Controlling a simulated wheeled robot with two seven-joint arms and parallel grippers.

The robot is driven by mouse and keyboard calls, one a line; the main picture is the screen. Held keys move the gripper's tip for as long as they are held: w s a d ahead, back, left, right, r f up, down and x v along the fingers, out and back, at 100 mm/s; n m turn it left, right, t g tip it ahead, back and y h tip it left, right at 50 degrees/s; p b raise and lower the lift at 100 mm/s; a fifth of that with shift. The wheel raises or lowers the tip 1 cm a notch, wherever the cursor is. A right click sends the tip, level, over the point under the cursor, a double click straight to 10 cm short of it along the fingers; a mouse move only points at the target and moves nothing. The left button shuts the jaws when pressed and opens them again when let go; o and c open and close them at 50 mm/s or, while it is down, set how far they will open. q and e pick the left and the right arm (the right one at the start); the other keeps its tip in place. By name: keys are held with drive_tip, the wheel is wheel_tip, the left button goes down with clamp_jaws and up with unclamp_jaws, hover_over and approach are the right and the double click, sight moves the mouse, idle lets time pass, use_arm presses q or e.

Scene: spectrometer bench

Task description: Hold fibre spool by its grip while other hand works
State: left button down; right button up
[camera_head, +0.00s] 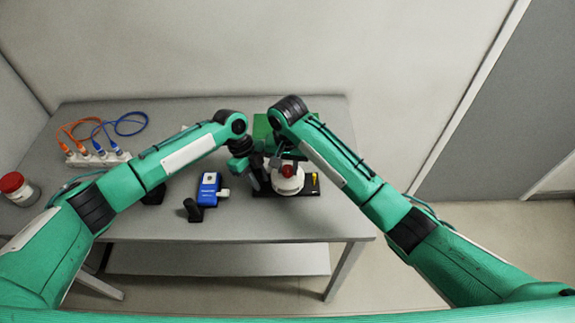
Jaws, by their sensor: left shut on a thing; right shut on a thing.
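The fibre spool appears to be the white round body (288,184) with a red top (288,170), on a black base plate (309,187) at the right of the table. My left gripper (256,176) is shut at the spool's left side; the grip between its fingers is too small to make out. My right gripper (275,165) reaches down just behind and left of the red top. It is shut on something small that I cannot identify. The arms and wrists hide much of the contact area.
A blue device (208,189) and a black cylinder (193,210) stand left of the spool. A green item (262,128) lies behind the wrists. A white power strip (97,158) with orange and blue cables and a red-lidded jar (18,189) are farther left. The table's front is clear.

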drive_tip(key=m, duration=0.5)
drive_tip(key=shift+m, duration=0.3)
drive_tip(key=shift+r+m, duration=0.1)
drive_tip(key=shift+m, duration=2.1)
use_arm(q)
drive_tip(key=shift+f, duration=0.1)
use_arm(e)
drive_tip(key=o, duration=1)
